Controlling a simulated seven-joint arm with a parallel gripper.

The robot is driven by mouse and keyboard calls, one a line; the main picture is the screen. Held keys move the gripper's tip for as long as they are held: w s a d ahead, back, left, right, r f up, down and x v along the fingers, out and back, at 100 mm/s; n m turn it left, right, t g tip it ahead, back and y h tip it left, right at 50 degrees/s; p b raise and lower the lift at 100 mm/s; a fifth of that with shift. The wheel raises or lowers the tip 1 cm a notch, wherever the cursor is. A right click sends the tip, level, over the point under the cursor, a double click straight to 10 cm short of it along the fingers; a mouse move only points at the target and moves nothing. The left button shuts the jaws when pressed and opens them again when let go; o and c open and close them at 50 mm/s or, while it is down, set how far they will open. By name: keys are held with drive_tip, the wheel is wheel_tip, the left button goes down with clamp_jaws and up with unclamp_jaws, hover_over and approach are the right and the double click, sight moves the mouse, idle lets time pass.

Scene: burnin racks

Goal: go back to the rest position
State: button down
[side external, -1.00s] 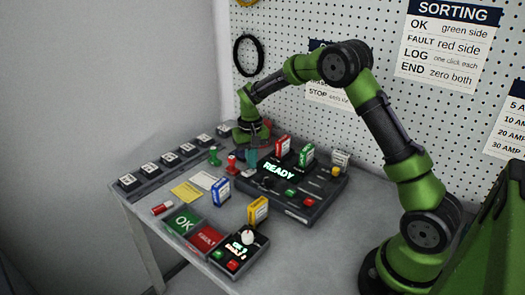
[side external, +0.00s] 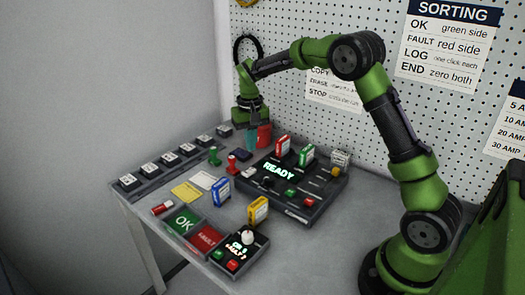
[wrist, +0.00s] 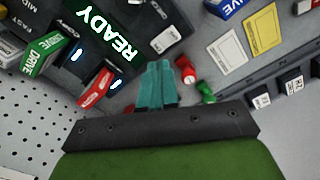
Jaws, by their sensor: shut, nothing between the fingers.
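My gripper (side external: 249,145) hangs above the far end of the table, near the back of the dark READY panel (side external: 290,184). In the wrist view its two teal fingers (wrist: 158,68) are side by side, shut and empty. Nothing is held. In the wrist view the READY panel (wrist: 120,30) is at upper left, with a red cartridge (wrist: 97,88) and a green cartridge (wrist: 45,57) in it. A red stamp (wrist: 187,71) and a green stamp (wrist: 205,92) appear just right of the fingers.
Blue (side external: 220,192) and yellow (side external: 257,211) cartridges stand in front, near the OK tray (side external: 184,222), FAULT tray (side external: 206,238) and counter box (side external: 240,250). A pegboard wall (side external: 385,100) is behind. A red object (side external: 264,136) shows beside my fingers.

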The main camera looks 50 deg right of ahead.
drive_tip(key=s+a+r+n+t+y, duration=0.1)
drive_tip(key=s+a+r+t, duration=0.2)
drive_tip(key=s, duration=0.9)
drive_tip(key=s+a+r+n+t+y, duration=0.1)
drive_tip(key=s+a+r+t, duration=0.3)
drive_tip(key=s+a+r, duration=0.5)
drive_tip(key=s, duration=0.4)
drive_tip(key=c, duration=1.8)
unclamp_jaws()
drive_tip(key=shift+r, duration=0.1)
drive_tip(key=shift+c, duration=0.2)
